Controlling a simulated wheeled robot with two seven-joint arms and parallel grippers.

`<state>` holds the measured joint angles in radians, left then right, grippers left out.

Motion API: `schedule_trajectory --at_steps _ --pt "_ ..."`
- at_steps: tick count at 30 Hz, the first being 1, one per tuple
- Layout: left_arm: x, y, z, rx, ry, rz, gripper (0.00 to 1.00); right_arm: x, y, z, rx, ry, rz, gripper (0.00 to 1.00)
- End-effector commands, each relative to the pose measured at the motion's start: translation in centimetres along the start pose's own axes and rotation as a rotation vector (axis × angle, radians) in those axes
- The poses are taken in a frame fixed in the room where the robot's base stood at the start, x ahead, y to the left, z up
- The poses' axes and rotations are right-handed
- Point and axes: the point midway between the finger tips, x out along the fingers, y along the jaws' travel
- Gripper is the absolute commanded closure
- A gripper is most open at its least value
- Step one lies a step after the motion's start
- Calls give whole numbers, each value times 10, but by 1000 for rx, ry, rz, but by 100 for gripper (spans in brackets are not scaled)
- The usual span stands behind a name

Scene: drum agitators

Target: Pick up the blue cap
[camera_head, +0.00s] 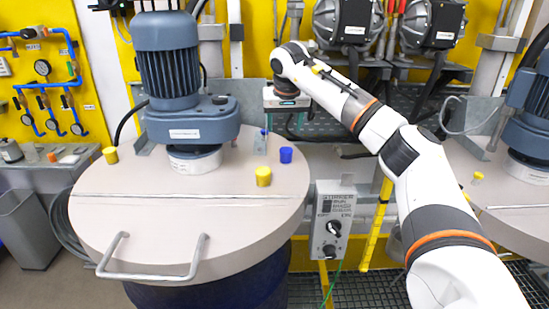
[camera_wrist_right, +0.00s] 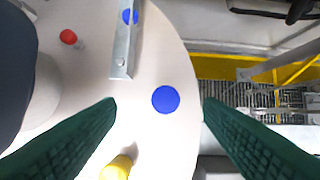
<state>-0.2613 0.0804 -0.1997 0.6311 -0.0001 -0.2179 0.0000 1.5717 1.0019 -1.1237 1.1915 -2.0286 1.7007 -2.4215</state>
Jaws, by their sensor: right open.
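The blue cap (camera_head: 286,155) stands on the round light lid (camera_head: 130,215) near its right edge. In the right wrist view the blue cap (camera_wrist_right: 166,99) shows as a round disc between the two green fingers. My right gripper (camera_head: 287,101) is above and behind the cap in the head view, apart from it. In the right wrist view my right gripper (camera_wrist_right: 159,103) is open and empty, its fingers spread to either side of the cap. My left gripper is not in view.
A metal bracket (camera_wrist_right: 123,52) with another blue piece (camera_wrist_right: 130,16) stands close to the cap. A yellow cap (camera_head: 263,176) is in front of it, and another yellow cap (camera_head: 110,155) is at the left. The motor (camera_head: 185,90) rises from the lid. A red piece (camera_wrist_right: 68,36) also shows.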

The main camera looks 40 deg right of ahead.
Motion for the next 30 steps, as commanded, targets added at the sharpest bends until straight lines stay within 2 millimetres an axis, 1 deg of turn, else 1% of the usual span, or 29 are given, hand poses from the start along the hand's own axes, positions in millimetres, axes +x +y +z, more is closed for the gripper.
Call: schedule_trajectory --at_steps 2,6,9,10,12,14,18,21,25,30 --pt "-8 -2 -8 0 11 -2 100 11 -1 0 -1 4 -4 38" --pt "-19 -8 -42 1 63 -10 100 36 0 0 -1 4 -2 38" --pt "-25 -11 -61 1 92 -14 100 50 1 0 -2 2 1 38" --pt "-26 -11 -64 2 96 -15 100 52 1 0 -2 2 1 38" --pt "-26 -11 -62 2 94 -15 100 58 2 0 -2 1 2 38" --pt "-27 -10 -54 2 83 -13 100 61 2 -1 -2 1 2 38" --pt "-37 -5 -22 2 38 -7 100 76 0 -4 -3 4 0 38" --pt "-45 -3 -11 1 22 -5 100 92 0 -7 -2 4 0 38" --pt "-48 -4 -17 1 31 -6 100 107 0 -7 -1 2 3 38" --pt "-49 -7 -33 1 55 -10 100 112 0 -7 -1 0 4 38"
